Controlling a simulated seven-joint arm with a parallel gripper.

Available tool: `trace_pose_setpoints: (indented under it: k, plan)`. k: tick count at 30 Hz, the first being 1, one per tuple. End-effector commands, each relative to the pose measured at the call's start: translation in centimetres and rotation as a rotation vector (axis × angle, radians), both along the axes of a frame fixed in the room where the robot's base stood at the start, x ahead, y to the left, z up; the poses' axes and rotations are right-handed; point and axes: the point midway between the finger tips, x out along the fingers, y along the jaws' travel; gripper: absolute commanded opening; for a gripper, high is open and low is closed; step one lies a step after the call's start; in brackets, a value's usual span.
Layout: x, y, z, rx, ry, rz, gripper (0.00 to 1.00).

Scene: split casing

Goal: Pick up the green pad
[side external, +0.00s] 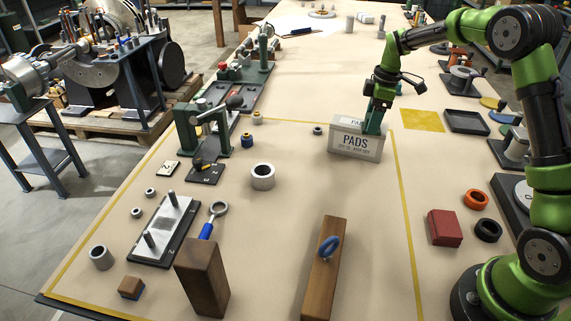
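A pale box labelled "PADS" (353,144) stands on the table right of centre. My gripper (374,124) points down at the box's right end, with its tip at or just over the rim. A green piece shows at the tip; I cannot tell whether it is a green pad or part of my gripper. The inside of the box is hidden from this side, and no separate green pad is clearly visible. The fingers are too small and covered to show whether they are open or shut.
A grey ring (262,176) and a plate with two pins (163,229) lie left of the box. Wooden blocks (202,278) stand in front. A red block (444,228) and an orange ring (476,199) lie at the right. The table just in front of the box is clear.

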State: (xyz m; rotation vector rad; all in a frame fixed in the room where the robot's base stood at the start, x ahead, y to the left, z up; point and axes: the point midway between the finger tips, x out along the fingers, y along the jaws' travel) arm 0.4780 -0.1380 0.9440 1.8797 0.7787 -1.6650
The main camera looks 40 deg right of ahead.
Motion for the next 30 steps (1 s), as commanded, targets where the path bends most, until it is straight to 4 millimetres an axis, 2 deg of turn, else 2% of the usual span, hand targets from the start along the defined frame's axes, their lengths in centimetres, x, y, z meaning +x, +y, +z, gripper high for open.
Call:
trace_pose_setpoints:
  k: [1, 9, 11, 20, 29, 30]
  plan:
    - [0.0, 0.0, 0.0, 0.0, 0.0, 0.0, 0.59]
    - [0.0, 0.0, 0.1, -0.001, -0.001, 0.0, 0.17]
    - [0.0, 0.0, 0.1, -0.001, -0.001, 0.0, 0.1]
    - [0.0, 0.0, 0.5, -0.001, -0.002, 0.001, 0.1]
    - [0.1, -0.1, 3.8, -0.002, -0.005, -0.001, 0.1]
    - [-0.5, 0.1, 3.9, 0.0, -0.001, -0.001, 0.1]
